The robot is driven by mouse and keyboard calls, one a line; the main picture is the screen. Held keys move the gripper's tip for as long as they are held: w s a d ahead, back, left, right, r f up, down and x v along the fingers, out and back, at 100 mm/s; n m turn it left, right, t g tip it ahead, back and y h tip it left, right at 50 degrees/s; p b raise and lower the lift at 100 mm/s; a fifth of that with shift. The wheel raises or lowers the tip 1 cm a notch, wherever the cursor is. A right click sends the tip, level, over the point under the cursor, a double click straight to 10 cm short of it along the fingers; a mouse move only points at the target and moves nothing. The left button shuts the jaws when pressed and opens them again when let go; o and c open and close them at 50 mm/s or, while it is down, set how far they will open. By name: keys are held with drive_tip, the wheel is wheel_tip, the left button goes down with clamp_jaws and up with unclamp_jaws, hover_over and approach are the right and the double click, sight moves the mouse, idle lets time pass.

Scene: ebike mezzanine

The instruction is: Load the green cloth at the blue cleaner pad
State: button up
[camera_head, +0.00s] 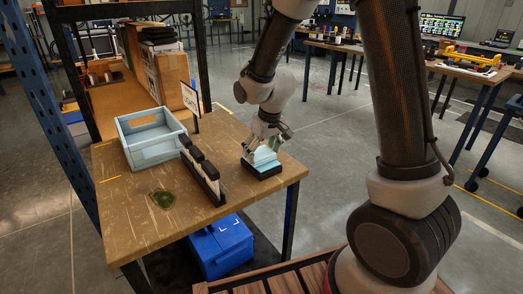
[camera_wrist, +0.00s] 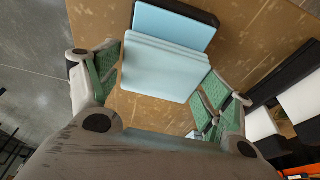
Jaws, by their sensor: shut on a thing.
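A light blue ridged block (camera_wrist: 165,65), seemingly the blue cleaner pad, sits between the two green-lined fingers of my gripper (camera_wrist: 160,82), which is shut on its sides. In the head view my gripper (camera_head: 265,142) points down at the table's right part, with the blue block (camera_head: 264,157) at its tips. A black base (camera_head: 263,172) with a flat light blue top (camera_wrist: 172,24) lies just beyond or under the block; I cannot tell if they touch. A dark green crumpled patch (camera_head: 162,198), likely the green cloth, lies flat near the table's front left, apart from my gripper.
A black rack (camera_head: 203,178) with several white, dark-topped pieces stands left of my gripper. A pale blue open crate (camera_head: 150,150) and a small sign (camera_head: 190,99) are behind it. A blue box (camera_head: 221,247) is below the table (camera_head: 130,228). The table's front is mostly bare.

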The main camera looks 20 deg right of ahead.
sight(261, 153)
drive_tip(key=shift+r, duration=3.5)
